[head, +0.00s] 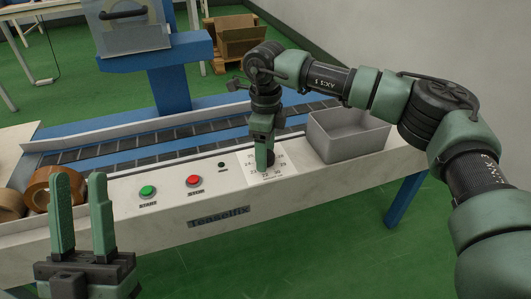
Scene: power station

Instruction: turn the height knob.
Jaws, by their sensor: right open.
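The height knob (271,158) is a dark knob on a white dial plate with numbers (250,172), on the front panel of the machine. It is largely hidden behind my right gripper (263,160). The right gripper points down over the dial, with its fingers at the knob. It is open, and I cannot tell whether the fingers touch the knob. My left gripper (82,212) is open and empty, at the lower left in front of the panel, with both green fingers pointing up.
A green START button (147,191) and a red STOP button (193,181) sit left of the dial. A grey bin (345,138) stands right of it. Brown tape rolls (42,187) lie at the left. The roller conveyor (150,145) runs behind the panel.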

